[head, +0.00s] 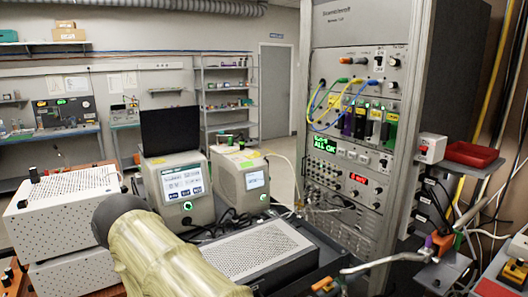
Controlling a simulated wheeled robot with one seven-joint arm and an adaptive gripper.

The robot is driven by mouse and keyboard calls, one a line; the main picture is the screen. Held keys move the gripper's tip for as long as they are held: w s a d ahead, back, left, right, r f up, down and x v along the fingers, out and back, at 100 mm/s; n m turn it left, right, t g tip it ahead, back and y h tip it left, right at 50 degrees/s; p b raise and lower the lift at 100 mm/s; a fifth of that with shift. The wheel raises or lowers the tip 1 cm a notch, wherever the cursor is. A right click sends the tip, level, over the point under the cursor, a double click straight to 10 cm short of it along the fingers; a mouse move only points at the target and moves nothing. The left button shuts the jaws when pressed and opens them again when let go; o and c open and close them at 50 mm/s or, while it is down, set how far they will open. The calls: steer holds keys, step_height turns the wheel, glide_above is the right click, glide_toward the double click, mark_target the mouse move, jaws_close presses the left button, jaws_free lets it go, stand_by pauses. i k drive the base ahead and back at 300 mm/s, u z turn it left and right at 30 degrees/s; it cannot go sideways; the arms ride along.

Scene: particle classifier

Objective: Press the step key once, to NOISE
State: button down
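A beige box instrument (176,218) stands on the bench left of centre, with a laptop-like black panel (170,131) on top. Its front has a lit screen (182,182) with a dark header and blue blocks along the bottom, and a green-lit round button (187,206) below. A second beige instrument (228,183) stands to its right, with a smaller lit screen (255,179) and a green-lit button (264,197). The screen text is too small to read, and I cannot make out a step key or the word NOISE. My gripper is not visible.
A sleeved pale-yellow cylinder with a dark end crosses the bottom left foreground. White perforated boxes (62,216) stand at left. A perforated grey-topped box (255,252) lies in front of the instruments. A tall electronics rack (350,130) with cables stands at right, near a red tray (470,154).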

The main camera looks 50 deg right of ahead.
mark_target(342, 152)
steer(key=u, duration=0.85)
steer(key=k, duration=1.15)
steer(key=z, duration=1.65)
